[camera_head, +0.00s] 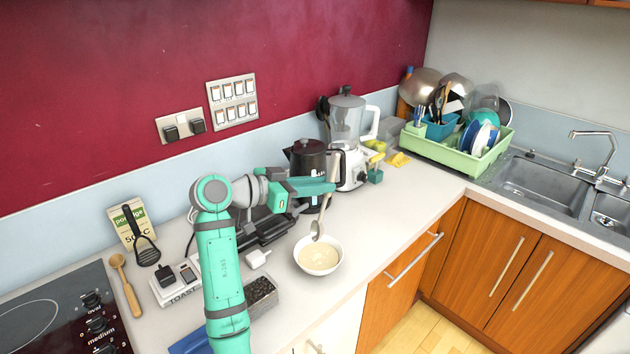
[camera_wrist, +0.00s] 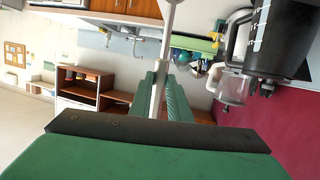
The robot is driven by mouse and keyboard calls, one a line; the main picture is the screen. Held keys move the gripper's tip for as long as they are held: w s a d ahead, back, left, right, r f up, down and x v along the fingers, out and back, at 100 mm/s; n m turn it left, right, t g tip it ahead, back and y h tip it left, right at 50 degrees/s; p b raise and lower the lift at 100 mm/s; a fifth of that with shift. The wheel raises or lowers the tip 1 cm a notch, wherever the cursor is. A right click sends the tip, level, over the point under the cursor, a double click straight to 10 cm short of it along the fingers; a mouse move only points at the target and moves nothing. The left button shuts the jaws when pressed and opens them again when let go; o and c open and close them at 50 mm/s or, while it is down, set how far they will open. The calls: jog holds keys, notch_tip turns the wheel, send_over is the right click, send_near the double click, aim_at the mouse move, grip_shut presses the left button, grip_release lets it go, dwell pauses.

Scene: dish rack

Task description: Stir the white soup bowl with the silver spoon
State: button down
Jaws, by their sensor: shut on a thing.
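The white soup bowl (camera_head: 318,257) stands on the pale counter and holds a cream-coloured soup. The silver spoon (camera_head: 317,228) is held nearly upright, with its bowl end low at the back rim of the soup bowl. I cannot tell whether the spoon touches the soup. My gripper (camera_head: 331,188) is shut on the spoon's handle, above and behind the bowl. In the wrist view the spoon handle (camera_wrist: 172,30) runs up from between the fingers of my gripper (camera_wrist: 166,95). The soup bowl is not visible in the wrist view.
A black kettle (camera_head: 308,160) and a blender (camera_head: 347,125) stand close behind my gripper. A green dish rack (camera_head: 455,150) stands at the back right. The counter right of the bowl is clear.

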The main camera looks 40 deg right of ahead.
jog(key=shift+s+f, duration=0.1)
jog(key=shift+f, duration=4.15)
jog(key=shift+r, duration=0.1)
